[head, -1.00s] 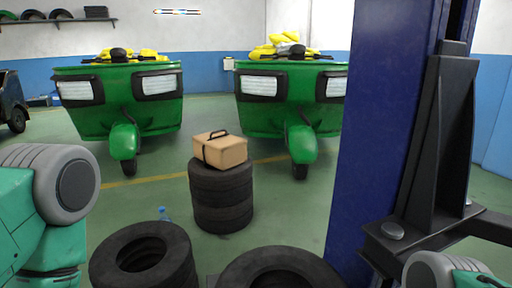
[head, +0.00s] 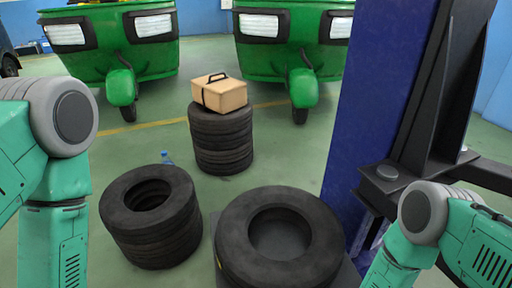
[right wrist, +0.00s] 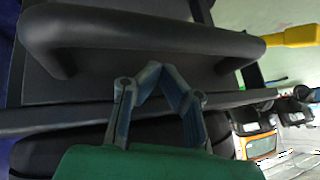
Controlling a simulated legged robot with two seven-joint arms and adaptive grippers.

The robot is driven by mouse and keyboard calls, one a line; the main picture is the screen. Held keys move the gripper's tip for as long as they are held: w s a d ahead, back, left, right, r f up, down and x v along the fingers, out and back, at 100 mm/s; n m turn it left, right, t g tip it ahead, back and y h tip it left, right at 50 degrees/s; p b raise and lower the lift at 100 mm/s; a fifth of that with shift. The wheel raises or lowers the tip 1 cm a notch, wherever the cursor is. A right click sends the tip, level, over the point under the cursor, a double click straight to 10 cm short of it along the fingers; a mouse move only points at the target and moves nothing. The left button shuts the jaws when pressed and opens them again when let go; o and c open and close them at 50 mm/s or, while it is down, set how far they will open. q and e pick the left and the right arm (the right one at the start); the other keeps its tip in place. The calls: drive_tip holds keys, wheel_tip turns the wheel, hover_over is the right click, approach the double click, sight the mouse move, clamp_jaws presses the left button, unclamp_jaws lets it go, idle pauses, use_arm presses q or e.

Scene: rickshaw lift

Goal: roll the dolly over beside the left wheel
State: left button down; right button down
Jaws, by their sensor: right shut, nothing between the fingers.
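I cannot make out a dolly or a left wheel for certain in either view. In the right wrist view my right gripper (right wrist: 162,75) has its fingertips together and holds nothing. Just ahead of it is a thick dark bar handle (right wrist: 150,32) on a dark body. I cannot tell whether the fingers touch it. In the head view a grey block (head: 346,276) shows partly under the front tire stack (head: 280,240). Both my arms show there, but their grippers are out of that frame.
Another tire stack (head: 150,222) stands at left. A third stack (head: 222,140) behind carries a tan box (head: 218,92). Two green three-wheelers (head: 125,50) (head: 290,50) stand at the back. A blue lift post (head: 375,110) with black arms blocks the right. Some green floor between is clear.

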drive_tip(key=shift+p+v, duration=2.6)
drive_tip(key=shift+v, duration=0.85)
drive_tip(key=s+d+r+m+g+h+p, duration=0.1)
drive_tip(key=s+d+r+p, duration=0.1)
drive_tip(key=s+r, duration=0.3)
drive_tip(key=s+d+r+m+g+h+p, duration=0.1)
drive_tip(key=s+d+r, duration=0.4)
drive_tip(key=r, duration=0.6)
drive_tip(key=s+d+r+m+g+h+p, duration=0.1)
drive_tip(key=s+d+r+g+h+p, duration=0.1)
drive_tip(key=s+r, duration=0.4)
drive_tip(key=shift+d+r+g+h+p, duration=0.4)
drive_tip(key=shift+d+r+h+p, duration=0.3)
drive_tip(key=shift+d+r+p, duration=0.45)
drive_tip(key=shift+s+d+f, duration=0.1)
drive_tip(key=shift+f, duration=0.15)
